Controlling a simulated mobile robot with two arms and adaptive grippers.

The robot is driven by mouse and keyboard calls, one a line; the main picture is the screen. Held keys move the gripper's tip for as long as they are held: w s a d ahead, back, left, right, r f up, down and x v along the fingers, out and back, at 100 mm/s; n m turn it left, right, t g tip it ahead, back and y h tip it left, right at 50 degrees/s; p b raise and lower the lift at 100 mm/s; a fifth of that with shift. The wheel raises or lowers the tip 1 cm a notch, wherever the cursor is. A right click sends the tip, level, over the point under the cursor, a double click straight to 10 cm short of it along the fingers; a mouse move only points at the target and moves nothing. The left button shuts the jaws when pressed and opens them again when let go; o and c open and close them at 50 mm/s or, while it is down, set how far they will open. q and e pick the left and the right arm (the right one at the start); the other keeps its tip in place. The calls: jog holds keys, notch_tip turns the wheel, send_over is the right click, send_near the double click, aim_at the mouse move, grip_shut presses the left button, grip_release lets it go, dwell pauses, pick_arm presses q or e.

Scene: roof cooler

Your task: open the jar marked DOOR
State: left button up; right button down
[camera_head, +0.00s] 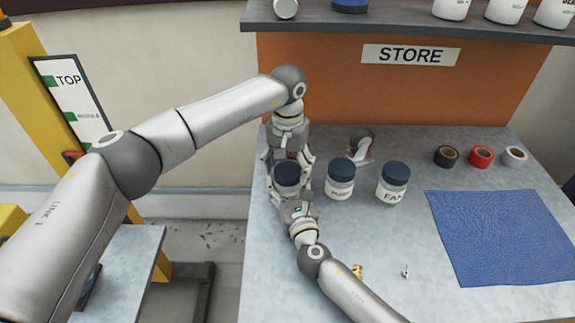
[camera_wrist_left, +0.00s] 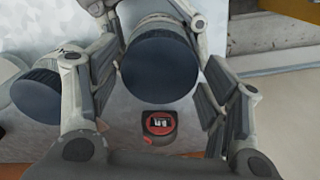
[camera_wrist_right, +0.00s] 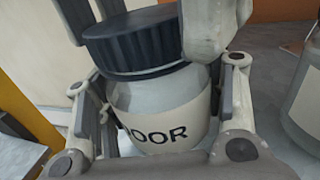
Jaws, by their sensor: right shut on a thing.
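The jar marked DOOR (camera_wrist_right: 160,110) is white with a dark blue lid; in the head view its lid (camera_head: 287,174) shows between my two grippers at the bench's left. It stands upright with the lid on. My right gripper (camera_head: 293,196) is shut on the jar's body from the near side, its fingers on either side of the label in the right wrist view. My left gripper (camera_head: 287,160) comes from above and behind, open, with its fingers on either side of the lid (camera_wrist_left: 158,67). A gap shows beside the lid in the left wrist view.
Two similar jars, one marked FAN (camera_head: 392,183) and another (camera_head: 340,180), stand just right. A tape measure (camera_wrist_left: 158,127) lies behind the jar. Tape rolls (camera_head: 481,156), a blue mat (camera_head: 500,235) and small metal parts (camera_head: 357,271) lie farther right. A shelf (camera_head: 410,25) overhangs the back.

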pick_arm(q)
jog(key=c, duration=0.8)
jog(key=n, duration=0.4)
jog(key=shift+n, duration=0.3)
jog(key=n, duration=0.3)
jog(key=shift+n, duration=0.3)
jog(key=n, duration=0.6)
jog(key=shift+n, duration=0.3)
jog(key=n, duration=0.6)
jog(key=shift+r+n, duration=0.1)
jog(key=shift+n, duration=0.3)
jog(key=n, duration=2.7)
jog(key=shift+r, duration=0.1)
jog(key=n, duration=0.5)
jog(key=shift+n, duration=0.3)
jog(key=shift+w, duration=0.1)
